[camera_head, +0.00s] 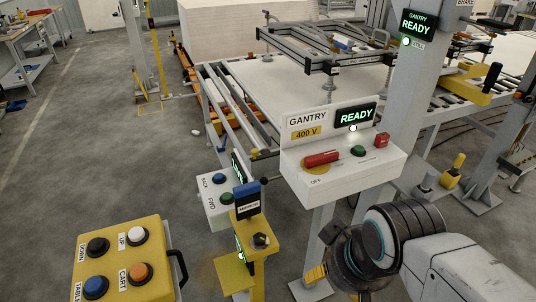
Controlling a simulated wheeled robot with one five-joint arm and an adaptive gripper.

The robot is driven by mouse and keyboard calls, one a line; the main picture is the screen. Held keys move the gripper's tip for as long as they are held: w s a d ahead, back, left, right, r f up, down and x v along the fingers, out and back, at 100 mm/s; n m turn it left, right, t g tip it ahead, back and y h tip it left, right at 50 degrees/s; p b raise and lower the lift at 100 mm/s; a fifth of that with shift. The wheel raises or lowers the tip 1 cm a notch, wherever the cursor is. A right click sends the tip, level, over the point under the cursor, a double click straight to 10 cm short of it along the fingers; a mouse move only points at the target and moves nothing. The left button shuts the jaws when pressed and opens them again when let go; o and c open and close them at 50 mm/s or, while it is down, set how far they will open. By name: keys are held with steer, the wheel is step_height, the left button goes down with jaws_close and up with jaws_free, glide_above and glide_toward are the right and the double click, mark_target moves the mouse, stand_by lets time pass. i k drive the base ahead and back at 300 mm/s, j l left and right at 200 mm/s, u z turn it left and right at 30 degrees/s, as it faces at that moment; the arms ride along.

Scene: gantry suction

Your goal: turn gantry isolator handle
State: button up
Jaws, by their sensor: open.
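The gantry isolator handle (322,158) is a red bar over a yellow round plate (316,168), on the sloping front of a white control box (350,156). The bar lies roughly level, and "OFF" is printed below the plate. My gripper (322,254) is at the lower middle, below the box and apart from the handle. It is open, with nothing seen between its fingers. The wrist and arm partly hide the fingers.
The box also bears a green button (358,151), a red part (382,140) and a lit READY display (356,115). A yellow pendant (122,262) and a yellow post (257,222) stand left. A grey column (410,100) rises behind the box's right side.

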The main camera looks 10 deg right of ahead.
mark_target(313, 160)
steer(key=i+l+u, duration=0.1)
steer(key=u, duration=0.3)
steer(key=i+l+u, duration=0.1)
steer(key=u, duration=0.3)
steer(key=i+l+u, duration=0.1)
steer(key=u, duration=0.35)
steer(key=i+l+u, duration=0.1)
steer(key=l+u, duration=0.15)
steer(key=u, duration=0.15)
steer(key=l+u, duration=0.25)
steer(key=i+l+u, duration=0.1)
steer(key=u, duration=0.2)
